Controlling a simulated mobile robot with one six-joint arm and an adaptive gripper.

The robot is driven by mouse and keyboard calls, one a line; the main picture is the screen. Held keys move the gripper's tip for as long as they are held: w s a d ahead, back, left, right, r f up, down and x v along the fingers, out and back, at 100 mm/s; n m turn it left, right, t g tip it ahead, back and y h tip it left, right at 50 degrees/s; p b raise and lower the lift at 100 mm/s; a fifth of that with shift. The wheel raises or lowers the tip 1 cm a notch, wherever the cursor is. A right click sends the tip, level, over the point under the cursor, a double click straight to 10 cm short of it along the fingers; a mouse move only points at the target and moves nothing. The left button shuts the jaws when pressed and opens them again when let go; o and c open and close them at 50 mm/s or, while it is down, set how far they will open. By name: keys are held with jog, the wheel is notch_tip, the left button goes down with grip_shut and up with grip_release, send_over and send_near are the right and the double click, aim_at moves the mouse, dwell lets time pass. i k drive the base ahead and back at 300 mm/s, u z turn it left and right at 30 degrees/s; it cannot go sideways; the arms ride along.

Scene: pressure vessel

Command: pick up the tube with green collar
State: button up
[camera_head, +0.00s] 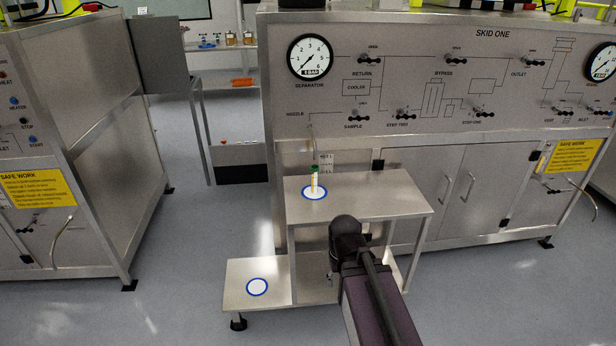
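The tube with green collar (315,181) stands upright on the raised metal shelf (385,205) in front of the skid panel. It is on a white round pad with a blue ring (308,193), under a thin bent nozzle. My gripper's fingers cannot be made out, and nothing is seen touching the tube.
A lower metal step (238,286) on the left has another blue-ringed pad (257,287), which is empty. The panel with gauges and valve handles (440,80) rises behind the shelf. A metal cabinet (95,160) stands at left. Grey floor (180,270) is open between them.

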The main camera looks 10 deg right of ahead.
aim_at(314, 168)
jog(key=i, duration=0.85)
jog(key=z, duration=0.05)
